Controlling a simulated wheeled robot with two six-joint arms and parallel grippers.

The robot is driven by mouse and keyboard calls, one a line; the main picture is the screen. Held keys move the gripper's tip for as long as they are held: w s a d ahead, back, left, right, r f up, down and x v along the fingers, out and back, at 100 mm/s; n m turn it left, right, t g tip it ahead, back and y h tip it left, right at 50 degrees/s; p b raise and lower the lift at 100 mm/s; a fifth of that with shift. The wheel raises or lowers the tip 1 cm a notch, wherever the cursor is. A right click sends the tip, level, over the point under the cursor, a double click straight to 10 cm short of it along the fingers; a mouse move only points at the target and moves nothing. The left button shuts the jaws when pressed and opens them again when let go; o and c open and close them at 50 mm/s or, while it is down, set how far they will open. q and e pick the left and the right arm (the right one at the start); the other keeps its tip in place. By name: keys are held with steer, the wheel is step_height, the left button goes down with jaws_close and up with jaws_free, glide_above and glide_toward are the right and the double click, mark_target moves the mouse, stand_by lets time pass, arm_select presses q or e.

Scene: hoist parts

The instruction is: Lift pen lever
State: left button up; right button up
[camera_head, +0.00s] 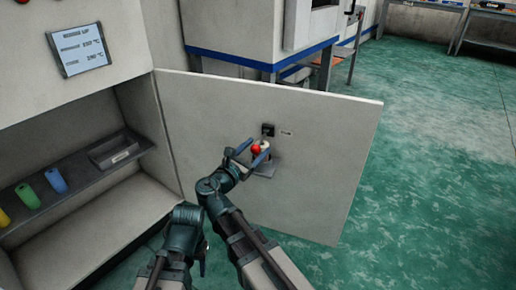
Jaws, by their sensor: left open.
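A lever with a red and white round knob (260,147) is on the pale hinged panel (325,140), above a small grey plate (266,170). My left gripper (248,151) is at the knob, with its two blue-tipped fingers spread apart on either side of it. I cannot tell whether the fingers touch the knob. The lever's shaft is mostly hidden behind the gripper.
A black square fitting (268,129) with a small label sits just above the knob. An open cabinet to the left has a shelf (85,172) holding yellow, green and blue items and a grey tray (114,151). Green floor (430,200) is clear at the right.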

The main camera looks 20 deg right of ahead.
jaws_close()
stand_by(1.2)
